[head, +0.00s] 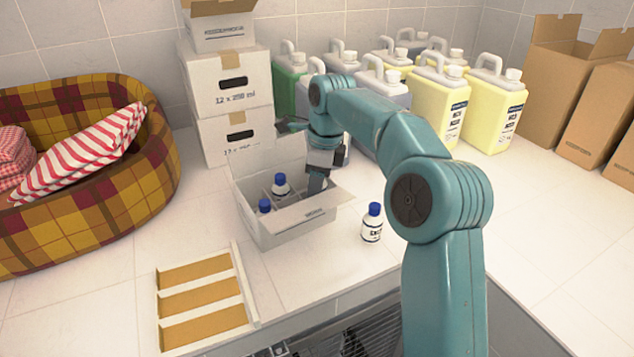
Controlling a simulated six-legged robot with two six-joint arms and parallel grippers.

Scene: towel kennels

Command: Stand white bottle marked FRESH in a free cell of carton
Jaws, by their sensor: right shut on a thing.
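The open grey-white carton (285,236) stands on the white counter with its flaps spread and dividers inside. Two blue-capped bottles stand in its cells: one at the front left (265,206) and one farther back (281,187). A white bottle with a blue cap and dark label print (372,223) stands upright on the counter, just right of the carton; its word is too small to read surely. My right gripper (317,185) points down into the right part of the carton. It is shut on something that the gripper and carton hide. My left gripper is not in view.
Stacked white cartons (232,110) stand behind the carton. Several jugs (437,100) fill the back, with brown boxes (560,75) at right. A plaid pet bed (90,215) with cushions is at left. A slotted tray (205,298) lies in front.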

